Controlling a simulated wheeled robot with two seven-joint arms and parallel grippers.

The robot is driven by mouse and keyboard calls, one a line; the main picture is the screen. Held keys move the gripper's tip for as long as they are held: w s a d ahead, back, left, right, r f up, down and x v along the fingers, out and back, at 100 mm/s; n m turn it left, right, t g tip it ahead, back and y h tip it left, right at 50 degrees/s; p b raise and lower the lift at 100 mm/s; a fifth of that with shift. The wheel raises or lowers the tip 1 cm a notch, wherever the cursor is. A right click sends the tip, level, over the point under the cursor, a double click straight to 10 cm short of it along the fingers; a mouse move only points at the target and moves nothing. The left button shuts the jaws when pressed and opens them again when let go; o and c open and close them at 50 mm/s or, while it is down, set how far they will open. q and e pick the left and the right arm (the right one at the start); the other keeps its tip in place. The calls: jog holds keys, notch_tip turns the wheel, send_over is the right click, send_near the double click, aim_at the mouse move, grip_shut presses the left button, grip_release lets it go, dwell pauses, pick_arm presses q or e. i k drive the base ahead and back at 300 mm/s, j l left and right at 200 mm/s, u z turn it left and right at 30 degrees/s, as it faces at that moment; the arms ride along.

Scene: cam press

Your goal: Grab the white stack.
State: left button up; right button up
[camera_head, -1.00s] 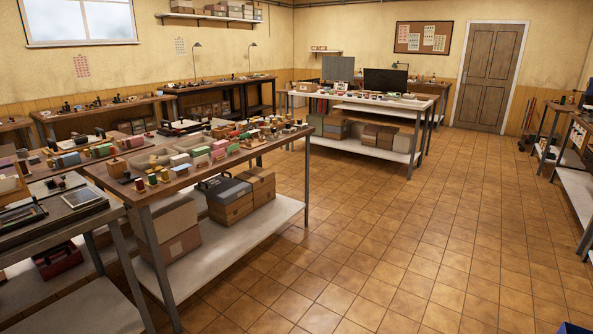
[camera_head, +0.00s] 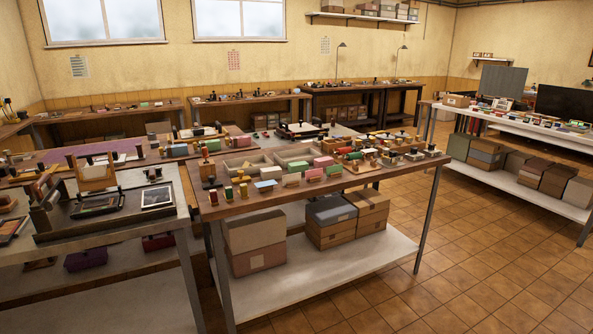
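A small pale, bluish-white flat thing (camera_head: 265,185) lies near the front edge of the middle wooden table (camera_head: 228,208). It may be a white stack, but it is too small to tell. A cream block (camera_head: 291,180) sits just right of it, and pink and green blocks follow along the same edge. Neither of my grippers is in view.
A left table (camera_head: 175,228) holds a dark frame press (camera_head: 95,205). A white-topped table (camera_head: 480,118) stands at the right. The tiled floor (camera_head: 470,270) is open at the lower right.

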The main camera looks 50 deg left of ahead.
aim_at(274, 172)
jog(key=i+u, duration=0.25)
jog(key=u, duration=0.15)
jog(key=i+u, duration=0.35)
jog(key=i+l+u, duration=0.15)
jog(key=u, duration=0.25)
jog(key=i+l+u, duration=0.15)
jog(key=u, duration=0.25)
jog(key=i+l, duration=0.05)
